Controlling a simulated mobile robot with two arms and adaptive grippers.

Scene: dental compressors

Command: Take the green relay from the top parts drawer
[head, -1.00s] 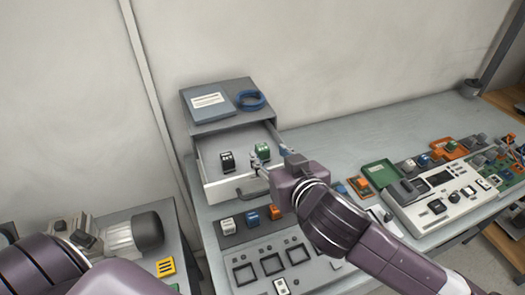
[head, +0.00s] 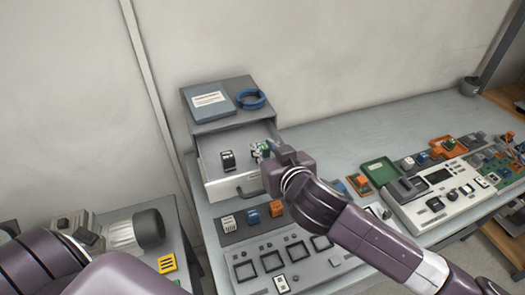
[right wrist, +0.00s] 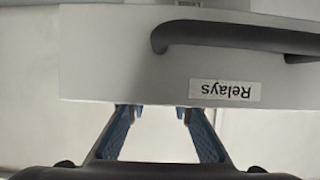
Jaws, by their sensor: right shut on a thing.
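The top parts drawer (head: 234,187) is pulled open from a grey cabinet, and its front carries a dark handle. The green relay (head: 254,146) is at the right side inside the drawer, mostly covered by my right gripper (head: 262,150). My right gripper reaches in from the right and is shut on the green relay. In the right wrist view, the fingers (right wrist: 157,113) pass behind the drawer front labelled "Relays", which hides the tips and the relay. A black relay (head: 228,161) stands to the left in the drawer. My left arm shows at lower left, but its gripper does not.
A blue ring (head: 250,99) and a labelled blue-grey booklet (head: 208,103) lie on the cabinet top. In front of the drawer, a dark strip holds white, blue and orange relays, beside a grey socket panel (head: 243,272). A white control unit (head: 424,213) stands at right.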

